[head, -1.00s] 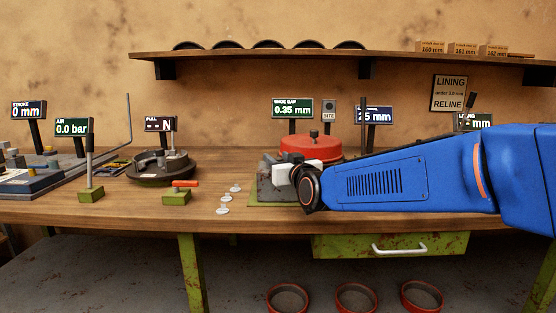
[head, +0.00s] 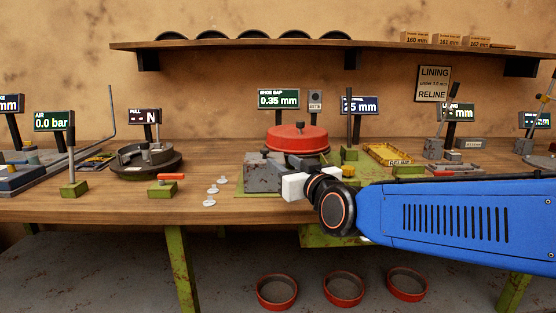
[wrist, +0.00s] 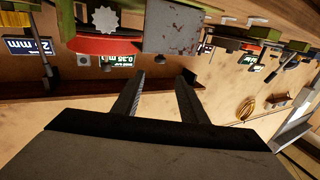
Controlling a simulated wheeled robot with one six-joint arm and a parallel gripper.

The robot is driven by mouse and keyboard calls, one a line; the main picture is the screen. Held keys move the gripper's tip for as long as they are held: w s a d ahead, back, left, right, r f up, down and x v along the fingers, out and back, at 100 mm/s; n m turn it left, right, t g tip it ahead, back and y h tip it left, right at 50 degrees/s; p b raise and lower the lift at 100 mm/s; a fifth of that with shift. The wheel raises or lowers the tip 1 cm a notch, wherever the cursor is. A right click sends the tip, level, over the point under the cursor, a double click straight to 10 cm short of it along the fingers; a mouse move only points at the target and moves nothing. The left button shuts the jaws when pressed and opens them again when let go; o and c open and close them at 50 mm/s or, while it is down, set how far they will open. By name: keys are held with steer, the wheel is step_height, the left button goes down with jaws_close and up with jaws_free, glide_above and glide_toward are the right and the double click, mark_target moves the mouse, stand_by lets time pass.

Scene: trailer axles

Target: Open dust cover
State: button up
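A red round lid-like part with a dark knob (head: 297,138) sits on the bench behind a worn grey block (head: 263,173), on a green base; I take it for the dust cover, but cannot be sure. It looks seated flat. In the wrist view, which is upside down, the red part (wrist: 98,46) and the grey block (wrist: 172,27) show near the top. My gripper (wrist: 160,78) has its two dark fingers apart with nothing between them.
A yellow tray (head: 390,154) lies to the right of the red part. An upright dark lever (head: 349,132) stands just beside it. Small pale discs (head: 212,191) and a red-handled green block (head: 164,189) lie to the left. Several display signs stand behind. Bare bench top shows between them.

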steer(key=shift+v, duration=1.85)
steer(key=s+d+f+m+g+h, duration=0.1)
steer(key=s+d+f+g+h, duration=0.2)
steer(key=d+f, duration=0.35)
steer(key=s+d+f+g, duration=0.3)
steer(key=s+d+f, duration=0.2)
steer(key=f, duration=0.2)
steer(key=s+d+f+m+g+h, duration=0.1)
steer(key=s+d+f+g+h, duration=0.1)
steer(key=s+d+f, duration=0.3)
steer(key=s+d+f+m+g+h, duration=0.2)
steer(key=s+d+f, duration=0.4)
steer(key=s, duration=0.5)
steer(key=shift+s+d+m+g, duration=0.3)
steer(key=shift+d+g, duration=0.05)
steer(key=shift+g, duration=0.55)
